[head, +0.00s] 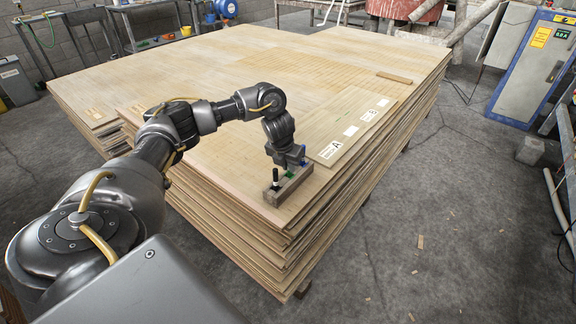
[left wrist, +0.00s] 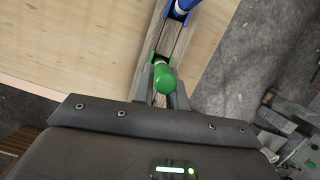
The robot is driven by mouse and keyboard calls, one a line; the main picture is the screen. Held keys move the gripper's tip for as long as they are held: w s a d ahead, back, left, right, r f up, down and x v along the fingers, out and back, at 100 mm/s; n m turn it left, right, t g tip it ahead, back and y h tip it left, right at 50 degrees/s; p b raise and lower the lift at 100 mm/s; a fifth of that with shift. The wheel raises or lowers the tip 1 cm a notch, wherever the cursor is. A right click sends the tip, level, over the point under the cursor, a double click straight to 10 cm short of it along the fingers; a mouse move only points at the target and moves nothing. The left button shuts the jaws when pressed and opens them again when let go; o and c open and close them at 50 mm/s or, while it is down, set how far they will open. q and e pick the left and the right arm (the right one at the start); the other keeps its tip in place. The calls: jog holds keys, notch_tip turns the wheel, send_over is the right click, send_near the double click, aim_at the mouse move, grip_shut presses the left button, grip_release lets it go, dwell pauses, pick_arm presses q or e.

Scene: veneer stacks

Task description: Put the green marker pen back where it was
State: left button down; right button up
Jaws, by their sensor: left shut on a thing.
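The green marker pen (left wrist: 166,79) is between the fingers of my left gripper (left wrist: 165,92), which is shut on it. In the head view the left gripper (head: 288,166) points down over a narrow wooden holder block (head: 290,189) near the stack's front corner. The block also shows in the left wrist view (left wrist: 182,50), under the pen, with green and blue markings. I cannot tell how deep the pen sits in it. A blue pen (left wrist: 183,7) is at the other end. My right gripper is not in view.
The block lies on a tall veneer stack (head: 225,170), close to its edge. A labelled panel (head: 352,124) marked A and B lies just beyond the gripper. A small wood strip (head: 394,77) lies farther back. The veneer to the left is mostly clear.

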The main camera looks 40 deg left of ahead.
pick_arm(q)
jog(key=shift+f+b, duration=0.35)
jog(key=shift+f, duration=0.2)
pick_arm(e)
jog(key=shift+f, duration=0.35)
pick_arm(q)
jog(key=c, duration=1.3)
grip_release()
jog(key=shift+r, duration=0.4)
jog(key=shift+p+v, duration=0.3)
jog(key=shift+v, duration=0.8)
jog(key=shift+p+v, duration=1.7)
jog(key=shift+v, duration=2.25)
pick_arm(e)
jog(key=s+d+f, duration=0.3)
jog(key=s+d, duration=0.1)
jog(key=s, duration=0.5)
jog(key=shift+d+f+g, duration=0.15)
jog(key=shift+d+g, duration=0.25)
